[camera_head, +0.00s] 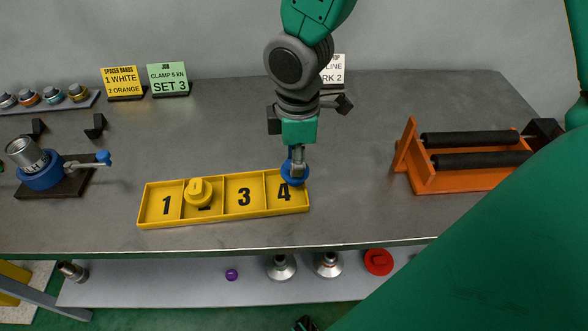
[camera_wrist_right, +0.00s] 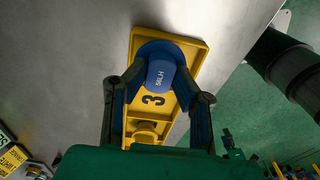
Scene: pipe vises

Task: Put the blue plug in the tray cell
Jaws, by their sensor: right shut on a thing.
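The blue plug (camera_head: 291,178) is held in my right gripper (camera_head: 297,165), at the back right corner of the yellow tray (camera_head: 233,212), by cell 4. In the right wrist view the plug (camera_wrist_right: 160,72) sits between the two fingers of the gripper (camera_wrist_right: 160,90) and covers the tray's far end. Whether it touches the tray or hangs above it I cannot tell. The tray has numbered cells; 1 and 3 look empty, and a yellow plug (camera_head: 198,191) stands in cell 2, partly hiding its number.
An orange roller stand (camera_head: 460,181) with black rollers stands at the right. A vise with a blue base and a grey can (camera_head: 27,153) stands at the left. Sign cards (camera_head: 123,82) line the back. The bench is clear between tray and roller stand.

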